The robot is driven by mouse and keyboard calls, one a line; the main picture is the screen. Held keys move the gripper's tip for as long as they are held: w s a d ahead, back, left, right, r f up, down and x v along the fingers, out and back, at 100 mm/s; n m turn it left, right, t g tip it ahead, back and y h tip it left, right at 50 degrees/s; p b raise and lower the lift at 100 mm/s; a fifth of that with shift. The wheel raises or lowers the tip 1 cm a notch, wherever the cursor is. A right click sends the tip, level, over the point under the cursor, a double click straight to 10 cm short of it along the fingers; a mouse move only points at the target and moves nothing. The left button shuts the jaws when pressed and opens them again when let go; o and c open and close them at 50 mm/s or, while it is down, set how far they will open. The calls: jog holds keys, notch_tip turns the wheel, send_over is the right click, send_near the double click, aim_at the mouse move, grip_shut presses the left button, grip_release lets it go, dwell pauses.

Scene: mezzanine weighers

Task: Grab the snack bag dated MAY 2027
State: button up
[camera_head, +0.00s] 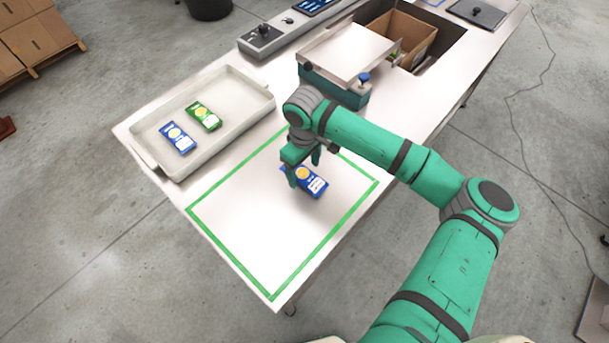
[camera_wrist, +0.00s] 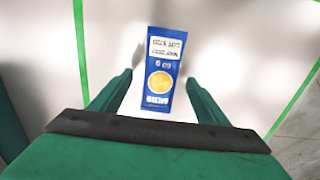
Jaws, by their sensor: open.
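A blue snack bag (camera_head: 313,182) with a yellow round picture and white label patches lies on the table inside the green taped outline. It also shows in the wrist view (camera_wrist: 163,73), lying between and ahead of my open fingers. My gripper (camera_head: 304,173) is open just above this bag, with its fingers on either side. The date print on its label is too blurred to read. Another blue bag (camera_head: 178,138) and a green bag (camera_head: 203,116) lie in the pale tray (camera_head: 256,101) at left; their dates are too small to read.
A scale with a flat metal plate (camera_head: 347,52) stands behind my gripper. A cardboard box (camera_head: 410,36) sits in a table opening behind it. A grey control panel (camera_head: 262,37) is at the back edge. The taped area (camera_head: 257,227) is otherwise clear.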

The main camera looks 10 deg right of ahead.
jog(key=shift+f, duration=0.95)
jog(key=shift+a, duration=0.1)
jog(key=c, duration=1.1)
jog(key=shift+w, duration=0.1)
jog(key=shift+c, duration=0.2)
